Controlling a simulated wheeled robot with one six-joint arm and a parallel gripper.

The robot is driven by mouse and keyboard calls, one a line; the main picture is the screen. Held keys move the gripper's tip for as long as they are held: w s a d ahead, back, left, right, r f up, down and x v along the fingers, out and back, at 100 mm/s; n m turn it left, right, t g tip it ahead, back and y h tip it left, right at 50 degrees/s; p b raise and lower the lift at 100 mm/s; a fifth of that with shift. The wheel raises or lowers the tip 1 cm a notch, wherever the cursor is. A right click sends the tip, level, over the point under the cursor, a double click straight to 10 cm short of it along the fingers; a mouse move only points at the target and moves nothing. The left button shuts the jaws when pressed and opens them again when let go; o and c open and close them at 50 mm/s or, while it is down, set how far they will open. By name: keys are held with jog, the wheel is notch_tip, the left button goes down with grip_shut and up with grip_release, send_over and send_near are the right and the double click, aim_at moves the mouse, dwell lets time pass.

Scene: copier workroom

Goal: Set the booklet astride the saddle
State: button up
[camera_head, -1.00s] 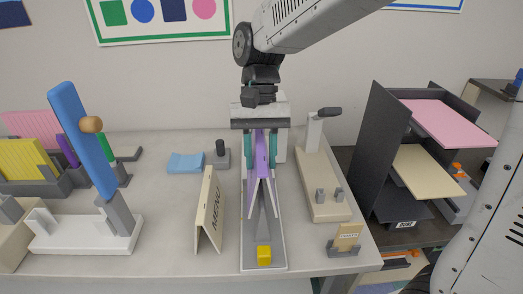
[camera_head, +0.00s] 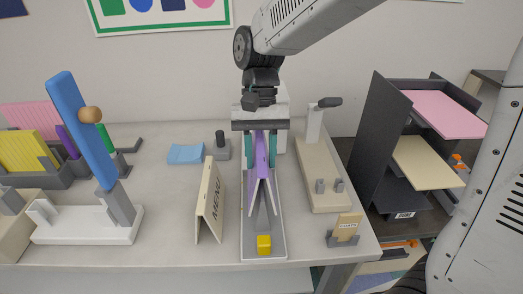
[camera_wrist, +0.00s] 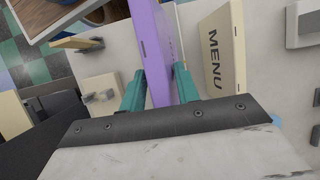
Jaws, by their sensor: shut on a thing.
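The purple booklet (camera_head: 261,163) hangs spine up, its covers spread in an inverted V. My gripper (camera_head: 260,152) has its teal fingers shut on the booklet, one on each side near the spine. The grey saddle (camera_head: 262,219) is a narrow ridge on a long base with a yellow block (camera_head: 264,245) at its front end. The booklet is lined up over the ridge, its covers spreading to either side. Whether its fold touches the ridge is hidden. In the wrist view the booklet (camera_wrist: 150,50) runs between the fingers (camera_wrist: 160,88).
A cream MENU card (camera_head: 210,202) stands tented left of the saddle. A beige lever device (camera_head: 322,180) and a small card holder (camera_head: 346,230) stand right. A blue-armed white device (camera_head: 85,225) is at left. Dark shelves with paper trays (camera_head: 430,165) are far right.

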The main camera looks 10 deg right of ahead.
aim_at(260, 138)
jog(key=shift+f, duration=3.15)
jog(key=o, duration=1.1)
jog(key=v, duration=0.7)
jog(key=shift+w+r, duration=0.15)
jog(key=shift+r, duration=0.2)
jog(key=shift+s+d+f+n, duration=0.25)
jog(key=shift+s+d+n, duration=0.2)
jog(key=shift+s, duration=0.1)
jog(key=shift+s+d+f+n, duration=0.25)
jog(key=shift+s+d+n, duration=0.15)
jog(key=shift+s, duration=0.1)
jog(key=s+d+r+t, duration=0.2)
jog(key=s+d+t, duration=0.1)
jog(key=s+d, duration=0.3)
jog(key=s+d+r+t+h, duration=0.1)
jog(key=s+d+r+t, duration=0.1)
jog(key=s+d, duration=0.5)
jog(key=s+r, duration=0.1)
jog(key=s, duration=0.2)
jog(key=shift+s+t, duration=0.4)
